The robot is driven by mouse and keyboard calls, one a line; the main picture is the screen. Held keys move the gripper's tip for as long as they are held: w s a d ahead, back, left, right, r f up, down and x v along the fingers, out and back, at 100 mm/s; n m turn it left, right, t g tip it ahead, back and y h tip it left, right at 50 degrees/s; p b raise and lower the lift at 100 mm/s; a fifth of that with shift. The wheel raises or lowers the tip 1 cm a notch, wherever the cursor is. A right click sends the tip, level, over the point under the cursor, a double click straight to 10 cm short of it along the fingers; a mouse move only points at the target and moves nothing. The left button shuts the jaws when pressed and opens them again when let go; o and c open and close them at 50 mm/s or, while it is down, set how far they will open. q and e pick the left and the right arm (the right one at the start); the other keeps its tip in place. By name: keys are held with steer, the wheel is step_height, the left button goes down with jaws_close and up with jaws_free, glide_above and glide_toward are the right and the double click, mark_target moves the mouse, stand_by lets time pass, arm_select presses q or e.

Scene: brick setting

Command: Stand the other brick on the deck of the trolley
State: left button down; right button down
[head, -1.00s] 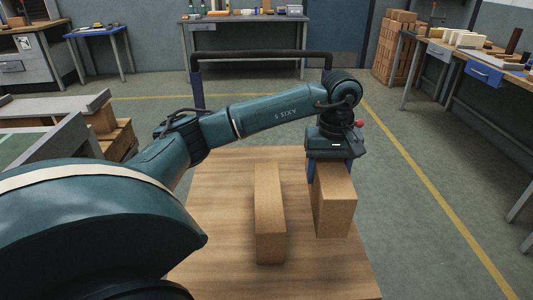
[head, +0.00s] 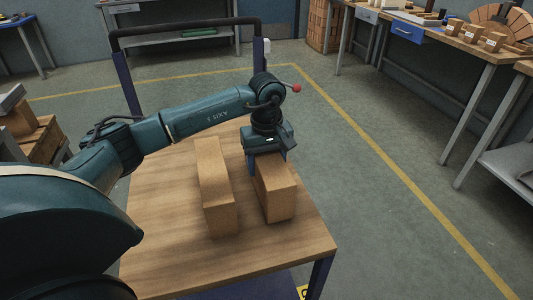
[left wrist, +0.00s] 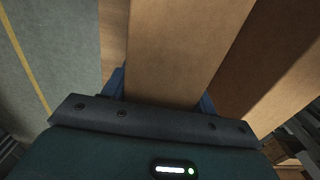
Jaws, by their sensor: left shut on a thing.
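The trolley (head: 165,260) has a wooden deck, a dark push handle at the far end and blue posts. Two tan bricks are at the deck, side by side with a narrow gap, long sides roughly parallel. The left one (head: 216,190) stands on the deck, clear of any gripper. My left gripper (head: 266,160) is shut on the right one, the held brick (head: 277,195), gripping its far part from above. Whether its underside touches the deck is hard to tell. The left wrist view shows the held brick (left wrist: 185,45) between the blue fingers. My right gripper is out of view.
A workbench (head: 440,42) with small boxes and an arch of bricks stands at the right. A stack of bricks (head: 324,28) is at the back. A wooden crate (head: 40,140) stands left of the trolley. Floor right of the trolley is open, crossed by a yellow line.

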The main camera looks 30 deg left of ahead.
arm_select(q)
steer(key=shift+w+f, duration=0.1)
steer(key=shift+f, duration=0.05)
steer(key=shift+f, duration=0.2)
steer(key=shift+c, duration=2.2)
jaws_free()
